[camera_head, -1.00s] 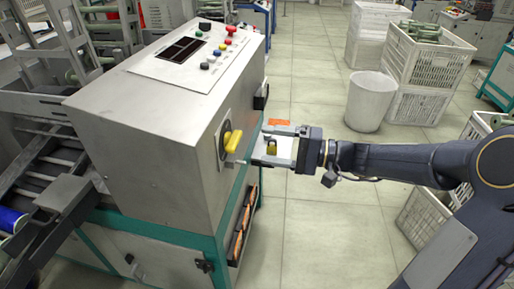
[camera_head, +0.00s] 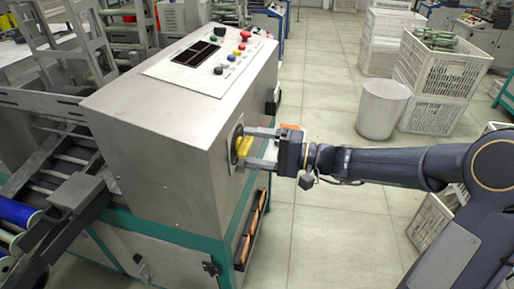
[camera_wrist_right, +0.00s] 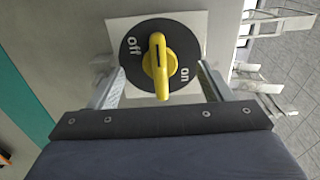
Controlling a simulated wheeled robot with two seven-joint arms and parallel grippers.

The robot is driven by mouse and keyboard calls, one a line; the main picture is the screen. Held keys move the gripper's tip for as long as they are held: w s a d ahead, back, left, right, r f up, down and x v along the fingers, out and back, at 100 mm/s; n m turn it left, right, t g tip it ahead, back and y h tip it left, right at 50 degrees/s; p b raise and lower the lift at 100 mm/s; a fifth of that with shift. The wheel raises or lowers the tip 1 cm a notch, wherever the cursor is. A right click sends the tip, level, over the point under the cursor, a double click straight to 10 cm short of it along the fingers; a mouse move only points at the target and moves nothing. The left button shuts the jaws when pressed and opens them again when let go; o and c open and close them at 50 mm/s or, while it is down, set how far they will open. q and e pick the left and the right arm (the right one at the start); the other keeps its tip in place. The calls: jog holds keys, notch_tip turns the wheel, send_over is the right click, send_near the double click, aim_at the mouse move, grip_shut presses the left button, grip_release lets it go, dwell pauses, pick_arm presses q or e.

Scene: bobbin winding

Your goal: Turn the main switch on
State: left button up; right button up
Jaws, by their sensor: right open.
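The main switch is a yellow handle (camera_head: 243,147) on a round black dial, on the end face of the grey machine cabinet. In the right wrist view the handle (camera_wrist_right: 159,66) runs up and down the picture. The dial (camera_wrist_right: 133,61) reads "off" at its upper left and "on" at its right. My right gripper (camera_head: 254,148) is open at the switch, with one finger on each side of the handle. In the wrist view both fingers of the right gripper (camera_wrist_right: 161,88) stand clear of the handle. My left gripper is not in view.
The cabinet (camera_head: 165,130) carries a sloped panel with coloured buttons (camera_head: 237,50). A white bin (camera_head: 383,108) and white crates (camera_head: 440,75) stand on the floor at the right. Blue spools (camera_head: 18,212) sit at the far left.

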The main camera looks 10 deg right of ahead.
jog(key=shift+w+a, duration=0.15)
jog(key=shift+a, duration=0.1)
jog(key=shift+w+a+b, duration=0.3)
jog(key=shift+a+b, duration=0.15)
jog(key=shift+a, duration=0.2)
jog(key=c, duration=1.4)
jog(key=shift+o, duration=0.2)
jog(key=shift+r+m+p, duration=0.1)
jog(key=shift+m+p, duration=1.15)
jog(key=shift+m, duration=0.15)
jog(key=shift+m+p, duration=0.35)
jog(key=shift+m, duration=0.15)
